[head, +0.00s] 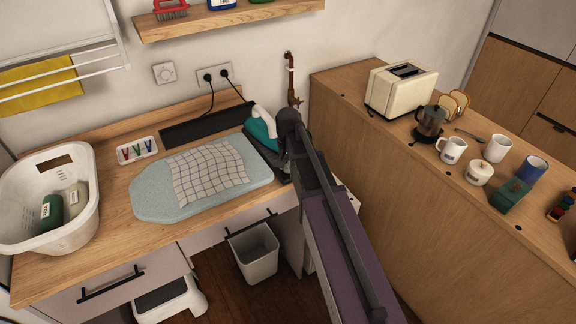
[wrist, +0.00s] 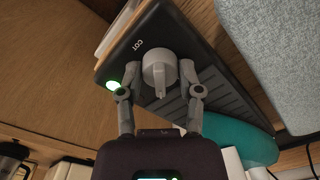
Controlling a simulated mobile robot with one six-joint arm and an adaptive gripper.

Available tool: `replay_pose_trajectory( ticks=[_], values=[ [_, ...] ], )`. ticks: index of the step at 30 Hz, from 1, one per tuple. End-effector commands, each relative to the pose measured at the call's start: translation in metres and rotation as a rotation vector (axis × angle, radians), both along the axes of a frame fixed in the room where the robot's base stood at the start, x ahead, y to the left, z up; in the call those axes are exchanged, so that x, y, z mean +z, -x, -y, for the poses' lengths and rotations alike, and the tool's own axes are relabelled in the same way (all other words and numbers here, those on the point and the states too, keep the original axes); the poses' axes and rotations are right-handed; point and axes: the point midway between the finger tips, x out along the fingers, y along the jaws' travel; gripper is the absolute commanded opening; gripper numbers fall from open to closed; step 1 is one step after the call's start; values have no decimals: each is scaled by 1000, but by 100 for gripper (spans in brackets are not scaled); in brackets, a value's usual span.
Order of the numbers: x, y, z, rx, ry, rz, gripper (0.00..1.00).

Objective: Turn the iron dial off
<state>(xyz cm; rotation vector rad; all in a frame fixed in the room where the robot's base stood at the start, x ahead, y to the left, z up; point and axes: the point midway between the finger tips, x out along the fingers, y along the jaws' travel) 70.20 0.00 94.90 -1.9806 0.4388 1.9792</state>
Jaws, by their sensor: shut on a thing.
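The iron dial (wrist: 159,68) is a round grey knob with a raised pointer, set on the dark iron stand (wrist: 210,70). The pointer faces the bottom of the wrist view, toward my gripper. My gripper (wrist: 160,74) is shut on the dial, one finger on each side. The teal and white iron (head: 262,127) rests on the stand at the right end of the ironing board; its teal body also shows in the wrist view (wrist: 242,138). In the head view my arm hides the dial.
The pale blue ironing board (head: 155,198) holds a checked cloth (head: 208,172). A laundry basket (head: 75,225) stands at the left. A wooden partition counter (head: 345,125) rises close on the right, with a toaster (head: 400,88) and mugs on top. Two plugs sit in the wall socket (head: 215,75).

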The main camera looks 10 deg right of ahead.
Motion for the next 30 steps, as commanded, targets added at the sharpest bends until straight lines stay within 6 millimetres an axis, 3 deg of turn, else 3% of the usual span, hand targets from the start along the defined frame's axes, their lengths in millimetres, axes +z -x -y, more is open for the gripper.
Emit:
replay_pose_trajectory(
  ticks=[18, 30],
  values=[
    [0, 1, 0, 562, 1, -3, 0],
    [-1, 2, 0, 750, 0, -3, 0]
  ],
)
